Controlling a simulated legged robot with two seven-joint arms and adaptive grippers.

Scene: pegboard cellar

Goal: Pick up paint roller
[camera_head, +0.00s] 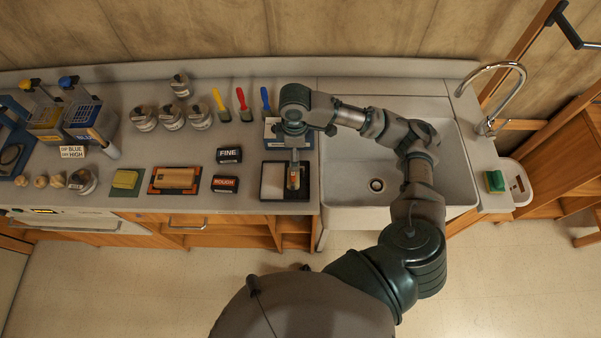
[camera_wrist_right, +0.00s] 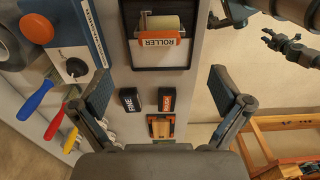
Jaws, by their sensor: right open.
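The paint roller lies in a black-framed tray (camera_head: 273,180) at the counter's edge, left of the sink. In the right wrist view, its pale yellow cylinder (camera_wrist_right: 160,22) and an orange part (camera_wrist_right: 158,39) above a white "ROLLER" label show within the dark tray (camera_wrist_right: 133,58). In the head view the paint roller (camera_head: 293,180) shows just below my right gripper (camera_head: 294,156). My right gripper's two fingers (camera_wrist_right: 159,88) are wide apart with nothing between them, and the roller lies beyond them.
Dark FINE (camera_head: 229,155) and ROUGH (camera_head: 225,184) blocks lie left of the tray. An orange-edged board (camera_head: 175,180) is further left. The sink (camera_head: 345,185) is right of the tray.

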